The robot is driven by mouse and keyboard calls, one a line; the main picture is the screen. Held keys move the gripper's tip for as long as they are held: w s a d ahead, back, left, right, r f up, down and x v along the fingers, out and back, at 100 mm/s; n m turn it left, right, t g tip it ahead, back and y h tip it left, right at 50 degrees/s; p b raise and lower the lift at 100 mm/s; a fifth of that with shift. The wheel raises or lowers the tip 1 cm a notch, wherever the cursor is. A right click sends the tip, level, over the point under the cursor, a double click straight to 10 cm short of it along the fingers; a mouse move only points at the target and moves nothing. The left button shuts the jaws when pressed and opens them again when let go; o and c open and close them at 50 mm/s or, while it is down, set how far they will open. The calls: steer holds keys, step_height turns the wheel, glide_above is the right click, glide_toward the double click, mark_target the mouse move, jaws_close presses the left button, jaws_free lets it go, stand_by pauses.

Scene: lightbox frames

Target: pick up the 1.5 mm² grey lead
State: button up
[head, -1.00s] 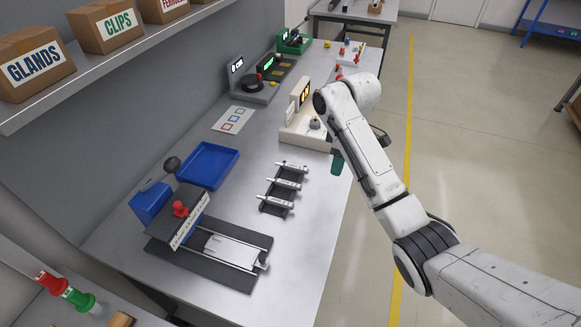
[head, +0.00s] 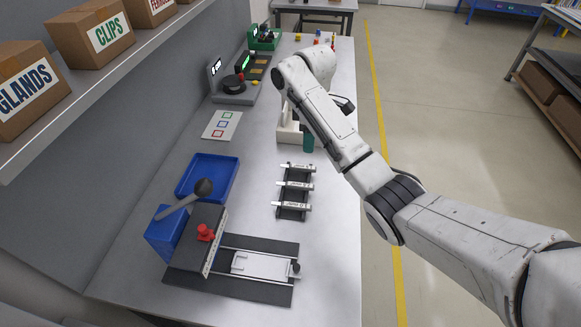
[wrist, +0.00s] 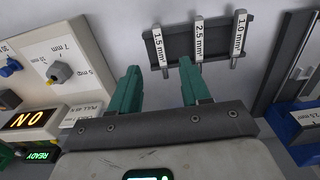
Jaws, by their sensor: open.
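The 1.5 mm² grey lead is the leftmost of three leads in the wrist view (wrist: 158,47), its white label facing up; in the head view it appears to be the farthest one (head: 297,168). It lies across a dark rack (wrist: 178,46) beside the 2.5 mm² lead (wrist: 199,40) and the 1.0 mm² lead (wrist: 239,36). My gripper (wrist: 160,75) has two teal fingers spread apart with nothing between them. The 1.5 mm² lead is just beyond the gap between the fingertips, apart from them. In the head view, my gripper (head: 308,143) is at the rack's far end.
A cream unit (head: 287,131) with a lit display stands beyond the rack, close to my gripper. A blue tray (head: 182,187) and a press (head: 203,243) with a lever and a sliding plate are left and nearer. Bare bench lies right of the rack.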

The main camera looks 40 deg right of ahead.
mark_target(307, 167)
step_height(307, 167, down, 3)
steer(key=b, duration=0.2)
steer(key=shift+a+f+b, duration=0.1)
steer(key=shift+b, duration=0.25)
steer(key=shift+w+f+p, duration=0.15)
steer(key=shift+f+p, duration=0.65)
steer(key=shift+f, duration=2.9)
jaws_close()
